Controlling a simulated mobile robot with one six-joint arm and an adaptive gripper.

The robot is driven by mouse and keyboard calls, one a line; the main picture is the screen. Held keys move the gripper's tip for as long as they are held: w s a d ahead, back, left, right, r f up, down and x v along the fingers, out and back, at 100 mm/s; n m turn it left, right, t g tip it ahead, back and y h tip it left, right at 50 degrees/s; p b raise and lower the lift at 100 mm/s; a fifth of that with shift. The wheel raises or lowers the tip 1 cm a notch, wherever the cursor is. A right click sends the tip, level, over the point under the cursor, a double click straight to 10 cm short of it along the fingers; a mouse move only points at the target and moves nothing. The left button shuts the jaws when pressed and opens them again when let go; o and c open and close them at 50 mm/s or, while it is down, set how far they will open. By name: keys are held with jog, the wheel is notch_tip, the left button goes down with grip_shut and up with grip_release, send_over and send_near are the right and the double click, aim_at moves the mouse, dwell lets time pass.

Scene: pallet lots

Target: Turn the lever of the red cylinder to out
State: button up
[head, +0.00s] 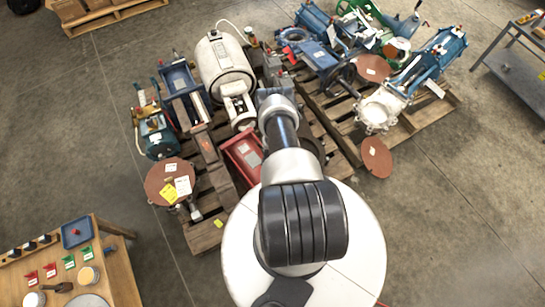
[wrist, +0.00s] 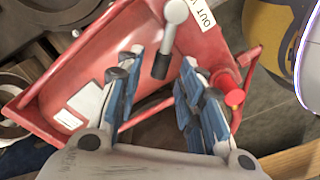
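The red cylinder (wrist: 75,70) fills the upper left of the wrist view, with a white label on its side. It also shows in the head view (head: 243,153), partly covered by my arm. Its lever (wrist: 166,45) has a pale round hub and a black grip, and points down and slightly left in the wrist view. An OUT tag (wrist: 200,14) is just right of the hub. My gripper (wrist: 160,70) is open, its blue-padded fingers on either side of the black grip, with gaps visible on both sides. In the head view my arm hides the fingers.
A red knob (wrist: 234,97) on the red frame is close to the right finger. A white tank (head: 224,62) and a blue machine (head: 182,80) crowd the same pallet. A second loaded pallet (head: 415,112) stands right. A wooden table (head: 118,262) is at lower left.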

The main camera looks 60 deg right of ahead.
jog(key=shift+d+r, duration=0.1)
jog(key=shift+r, duration=3.65)
jog(key=shift+w, duration=0.1)
